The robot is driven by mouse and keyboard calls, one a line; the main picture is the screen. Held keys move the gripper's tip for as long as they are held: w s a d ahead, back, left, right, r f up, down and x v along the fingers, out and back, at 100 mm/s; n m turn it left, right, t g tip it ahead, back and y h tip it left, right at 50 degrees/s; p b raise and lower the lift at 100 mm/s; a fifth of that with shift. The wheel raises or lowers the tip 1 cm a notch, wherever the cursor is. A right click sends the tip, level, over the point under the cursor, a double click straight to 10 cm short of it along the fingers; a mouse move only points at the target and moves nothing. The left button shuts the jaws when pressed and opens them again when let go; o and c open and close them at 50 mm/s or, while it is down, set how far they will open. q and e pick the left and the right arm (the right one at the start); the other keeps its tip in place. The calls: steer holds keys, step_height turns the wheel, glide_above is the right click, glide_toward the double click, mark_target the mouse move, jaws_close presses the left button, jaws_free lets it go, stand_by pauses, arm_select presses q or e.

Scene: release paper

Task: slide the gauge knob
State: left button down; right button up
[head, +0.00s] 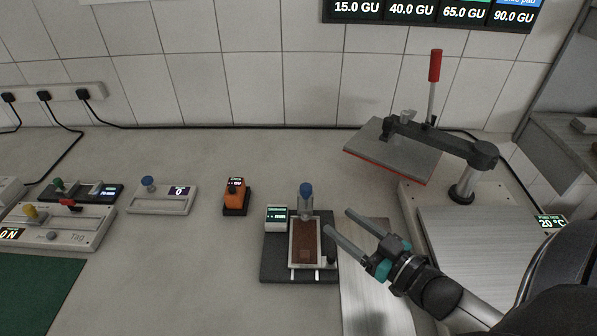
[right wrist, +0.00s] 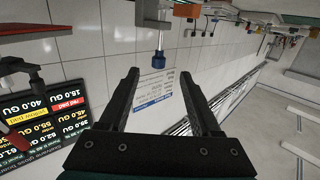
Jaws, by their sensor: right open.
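A dark-based device (head: 270,262) stands at the middle of the counter. It has a small display (head: 277,217), a brown panel in a pale frame (head: 306,238) and an upright post with a blue knob (head: 306,189). I cannot tell for certain whether this is the gauge knob. My right gripper (head: 338,221) is open and empty, with its fingers pointing toward the device from the right, apart from the knob. In the right wrist view a blue-tipped knob (right wrist: 158,53) shows beyond the gap between the open fingers (right wrist: 160,75). My left gripper is not in view.
An orange device (head: 236,192) and a pale box with another blue knob (head: 148,183) stand left. Farther left are panels with coloured knobs (head: 68,204). A press with a red handle (head: 435,66) stands right. The counter in front left of the device is clear.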

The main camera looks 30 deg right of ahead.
mark_target(301, 186)
steer(key=shift+n+y, duration=0.3)
steer(key=shift+y, duration=0.2)
steer(key=x, duration=0.5)
steer(key=r+x, duration=0.1)
steer(key=x, duration=0.4)
steer(key=b+x, duration=0.1)
steer(key=x, duration=0.4)
steer(key=shift+w+d+r, duration=0.2)
steer(key=shift+d+r, duration=0.15)
steer(key=shift+d, duration=0.05)
steer(key=shift+c, duration=0.3)
jaws_close()
stand_by(0.3)
